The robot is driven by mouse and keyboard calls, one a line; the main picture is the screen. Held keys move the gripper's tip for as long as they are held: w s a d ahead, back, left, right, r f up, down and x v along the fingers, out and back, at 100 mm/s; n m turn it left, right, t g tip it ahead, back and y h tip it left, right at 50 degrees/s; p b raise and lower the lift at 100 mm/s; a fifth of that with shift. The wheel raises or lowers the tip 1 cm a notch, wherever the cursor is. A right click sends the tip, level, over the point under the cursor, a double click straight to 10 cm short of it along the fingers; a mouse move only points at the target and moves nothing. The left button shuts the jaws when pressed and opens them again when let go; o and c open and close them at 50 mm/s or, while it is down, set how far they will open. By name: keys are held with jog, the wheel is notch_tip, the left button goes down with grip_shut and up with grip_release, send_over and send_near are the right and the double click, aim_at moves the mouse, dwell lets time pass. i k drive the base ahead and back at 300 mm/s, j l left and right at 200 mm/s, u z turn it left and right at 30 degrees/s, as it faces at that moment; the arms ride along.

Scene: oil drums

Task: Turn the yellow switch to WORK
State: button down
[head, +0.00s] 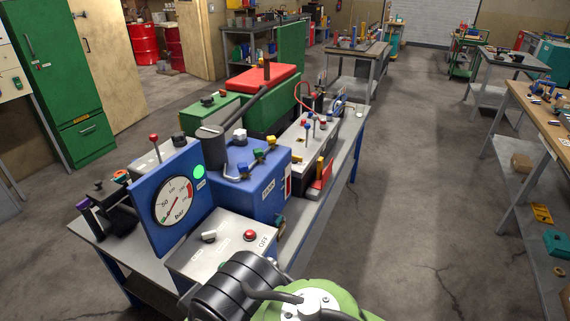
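A blue box (258,188) stands on the workbench in the middle of the view. I cannot tell which yellow part is the task's switch, and I can read no WORK label. A grey control box (222,262) in front carries a pale rotary knob (208,236) and a red button (250,235), with a label like OFF. My green and black arm fills the bottom centre; my gripper's fingers do not show.
A blue gauge panel (150,225) marked bar stands left of the boxes. A green case with a red lid (265,82) and a white box with small levers (300,140) stand behind. The floor (405,210) right of the bench is clear; another bench (515,160) stands at the right edge.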

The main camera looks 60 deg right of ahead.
aim_at(294, 159)
jog(key=z, duration=1.9)
jog(key=l+u, duration=0.4)
jog(key=l, duration=0.8)
jog(key=i+l+u, duration=0.35)
jog(key=l, duration=0.35)
jog(key=i+l+u, duration=0.2)
jog(key=l, duration=0.2)
jog(key=i+u, duration=0.25)
jog(key=i, duration=0.15)
jog(key=i+l+u, duration=0.25)
jog(key=i, duration=0.15)
jog(key=j, duration=0.1)
